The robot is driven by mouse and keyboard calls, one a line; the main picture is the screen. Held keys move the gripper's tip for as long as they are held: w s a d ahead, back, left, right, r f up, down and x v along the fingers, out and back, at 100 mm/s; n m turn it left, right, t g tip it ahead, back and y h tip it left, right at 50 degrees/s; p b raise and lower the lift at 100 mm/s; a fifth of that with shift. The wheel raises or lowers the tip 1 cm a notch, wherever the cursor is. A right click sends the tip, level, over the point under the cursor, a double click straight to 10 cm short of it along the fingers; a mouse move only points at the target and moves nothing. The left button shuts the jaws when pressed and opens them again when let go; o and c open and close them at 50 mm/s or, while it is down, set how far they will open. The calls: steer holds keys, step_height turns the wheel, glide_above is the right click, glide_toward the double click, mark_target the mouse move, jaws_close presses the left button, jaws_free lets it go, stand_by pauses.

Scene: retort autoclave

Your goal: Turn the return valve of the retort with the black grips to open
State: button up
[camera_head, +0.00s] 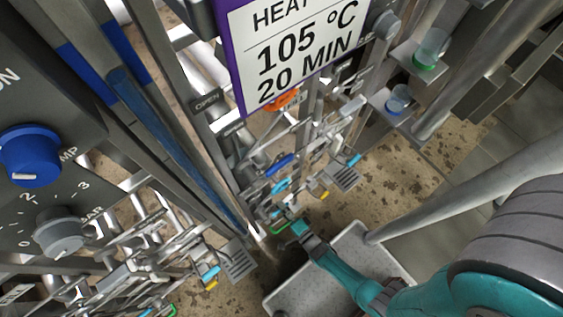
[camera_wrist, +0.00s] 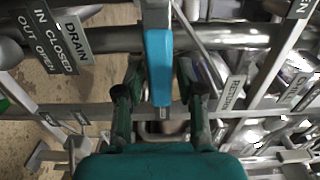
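In the wrist view a light-blue lever handle (camera_wrist: 159,68) on a grey stem lies between the two fingers of my gripper (camera_wrist: 160,84). The fingers stand apart on either side of it, with narrow gaps that seem to remain. A RETURN plate (camera_wrist: 232,93) is to the right of the handle, and a DRAIN plate (camera_wrist: 72,37) is to the left. Which valve the handle belongs to is not clear. In the head view my teal gripper (camera_head: 299,229) is low among the pipework, its fingertips hard to make out. No black grips can be made out.
Several coloured levers and pipes crowd around my gripper, including a cyan one (camera_head: 280,186) and a dark-blue one (camera_head: 279,165). An orange wheel (camera_head: 281,100) sits above. A control panel with a blue knob (camera_head: 30,155) is at left. A grey tray (camera_head: 352,238) lies below.

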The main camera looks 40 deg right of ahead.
jaws_close()
steer(key=shift+r, duration=0.1)
